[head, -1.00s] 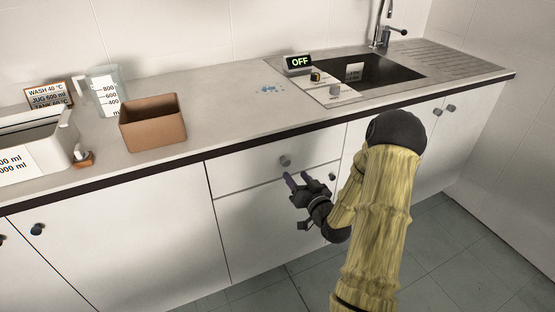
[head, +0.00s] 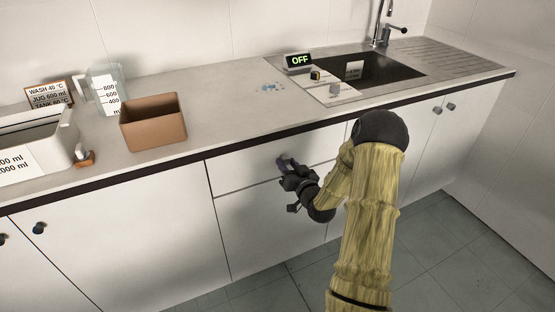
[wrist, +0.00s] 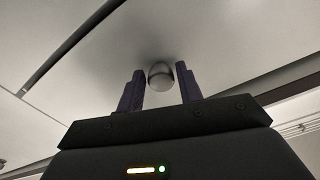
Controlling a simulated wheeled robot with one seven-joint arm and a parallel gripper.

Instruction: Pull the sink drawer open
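The sink drawer (head: 240,172) is a white front under the counter, left of the sink, and it sits flush with the cabinet. Its round metal knob (wrist: 161,75) shows in the wrist view between the tips of my gripper's two dark fingers. My gripper (head: 287,164) is at the drawer front in the head view and covers the knob there. In the wrist view my gripper (wrist: 160,88) is open, with a gap on each side of the knob.
The sink (head: 378,72) with a tap (head: 384,30) is at the back right. A brown box (head: 153,122), a jug (head: 107,90) and a white container (head: 35,140) stand on the counter at left. Cabinet doors (head: 120,240) with knobs flank the drawer. Floor is clear.

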